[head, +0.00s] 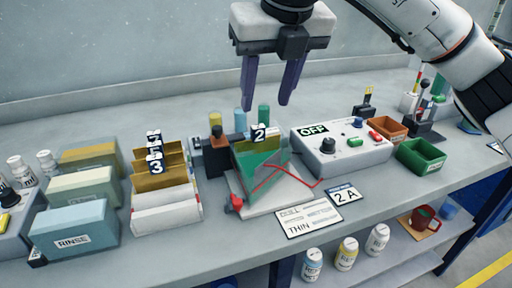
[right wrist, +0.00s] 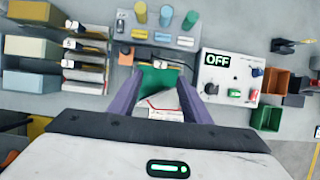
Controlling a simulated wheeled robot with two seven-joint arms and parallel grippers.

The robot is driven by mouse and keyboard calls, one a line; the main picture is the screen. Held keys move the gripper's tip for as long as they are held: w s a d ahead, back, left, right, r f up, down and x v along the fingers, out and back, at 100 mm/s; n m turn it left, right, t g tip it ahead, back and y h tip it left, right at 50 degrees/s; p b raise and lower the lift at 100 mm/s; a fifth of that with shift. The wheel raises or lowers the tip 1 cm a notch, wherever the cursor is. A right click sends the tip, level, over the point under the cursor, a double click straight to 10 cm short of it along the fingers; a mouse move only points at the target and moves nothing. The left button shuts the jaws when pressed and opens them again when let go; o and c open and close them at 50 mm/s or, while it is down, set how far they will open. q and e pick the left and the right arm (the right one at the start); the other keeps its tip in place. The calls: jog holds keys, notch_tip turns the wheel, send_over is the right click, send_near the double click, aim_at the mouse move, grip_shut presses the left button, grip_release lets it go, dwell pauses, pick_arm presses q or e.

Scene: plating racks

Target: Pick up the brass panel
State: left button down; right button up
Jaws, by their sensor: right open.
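A brass panel (head: 245,146) with a black tag "2" stands upright at a white stand with a green face and a red lead. Its top edge also shows in the right wrist view (right wrist: 148,57), just beyond the fingers. More brass-coloured panels (head: 150,182), tagged "3" among others, stand in a white rack (head: 168,214) to the left. My right gripper (head: 266,102) is open and empty, pointing down above the tag "2" panel, apart from it. Its purple fingers also show in the right wrist view (right wrist: 156,100). My left gripper is not in view.
A power box (head: 340,150) reading "OFF" stands right of the stand, with orange and green bins (head: 420,157) beyond. Coloured cylinders (head: 240,121) stand behind. Left are boxes, one labelled "RINSE" (head: 72,240). Cards (head: 308,217) reading "THIN" and "2A" lie in front.

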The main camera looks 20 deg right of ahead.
aim_at(259, 127)
jog(key=x, duration=0.9)
jog(key=shift+d, duration=0.1)
jog(key=shift+r, duration=0.1)
grip_shut()
